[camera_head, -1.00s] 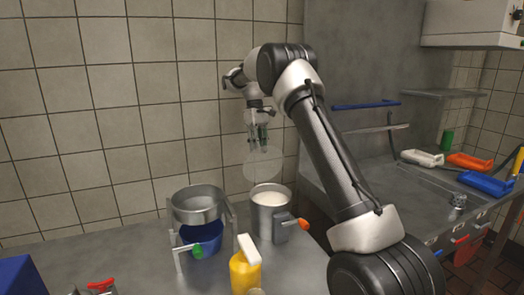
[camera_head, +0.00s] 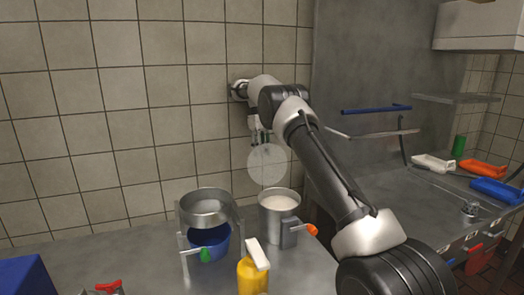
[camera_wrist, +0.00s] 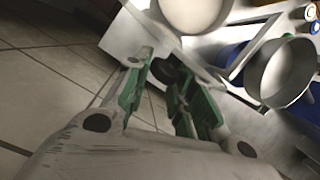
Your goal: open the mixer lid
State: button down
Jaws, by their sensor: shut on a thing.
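The mixer (camera_head: 278,218) is a grey metal pot with an orange-tipped handle. Its top is open and pale cream shows inside. A round, translucent lid (camera_head: 266,167) hangs above and slightly left of the opening in the head view, its face turned toward the camera. My gripper (camera_head: 262,138) is shut on the lid at its upper edge, with the wall behind. In the wrist view my gripper's green fingers (camera_wrist: 158,88) show, with a small dark piece between them. The lid is hard to make out there. The open mixer (camera_wrist: 195,8) is cut off at the top.
A metal bowl on a stand (camera_head: 206,208) is left of the mixer, with a blue bowl (camera_head: 214,238) below it. A yellow bottle (camera_head: 251,275) stands in front. A blue box (camera_head: 22,277) is at the left corner. Trays, including an orange one (camera_head: 482,169), lie on the right counter.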

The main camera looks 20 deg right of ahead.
jog(key=shift+d, duration=0.4)
jog(key=c, duration=1.2)
grip_release()
jog(key=shift+d, duration=0.2)
jog(key=shift+o, duration=0.2)
jog(key=shift+a, duration=0.2)
